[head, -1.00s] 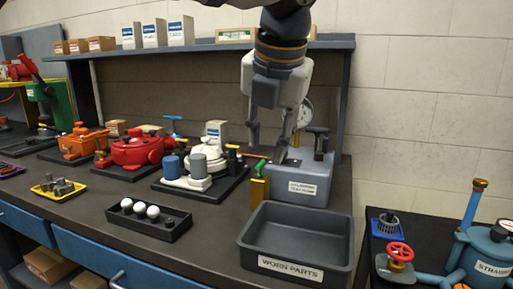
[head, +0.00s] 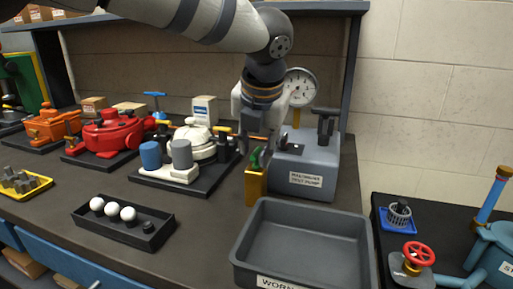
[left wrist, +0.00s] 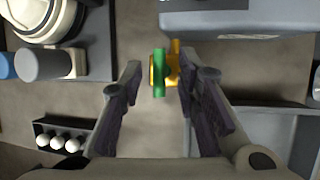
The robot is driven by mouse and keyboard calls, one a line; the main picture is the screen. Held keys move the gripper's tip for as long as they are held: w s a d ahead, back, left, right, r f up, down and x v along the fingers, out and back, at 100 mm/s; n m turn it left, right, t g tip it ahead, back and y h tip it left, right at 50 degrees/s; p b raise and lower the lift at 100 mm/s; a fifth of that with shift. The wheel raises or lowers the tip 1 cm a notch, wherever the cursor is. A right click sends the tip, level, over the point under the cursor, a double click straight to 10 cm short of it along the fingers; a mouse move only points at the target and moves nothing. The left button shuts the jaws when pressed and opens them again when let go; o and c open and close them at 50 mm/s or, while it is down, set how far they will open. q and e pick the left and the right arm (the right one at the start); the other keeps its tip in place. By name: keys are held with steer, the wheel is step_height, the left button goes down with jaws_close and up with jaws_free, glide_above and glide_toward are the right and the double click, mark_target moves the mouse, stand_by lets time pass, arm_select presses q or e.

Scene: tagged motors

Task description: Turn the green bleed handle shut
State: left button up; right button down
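The green bleed handle (head: 257,157) sits on top of a yellow brass-coloured valve (head: 255,187) at the left front of the grey test pump (head: 308,172). In the left wrist view the green handle (left wrist: 159,72) shows as a short bar running up and down the picture, over the yellow valve body (left wrist: 174,66). My left gripper (head: 259,145) is at the handle, pointing down. My right gripper is not in view.
The grey worn-parts bin (head: 300,212) stands just in front of the valve. A white-and-grey motor (head: 203,145) on a black base is close to the left. A black tray (head: 95,222) with white balls lies front left. A pressure gauge (head: 299,87) rises behind the pump.

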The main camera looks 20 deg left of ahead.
arm_select(q)
steer(key=shift+w+a+f, duration=0.1)
steer(key=shift+f, duration=0.05)
jaws_close()
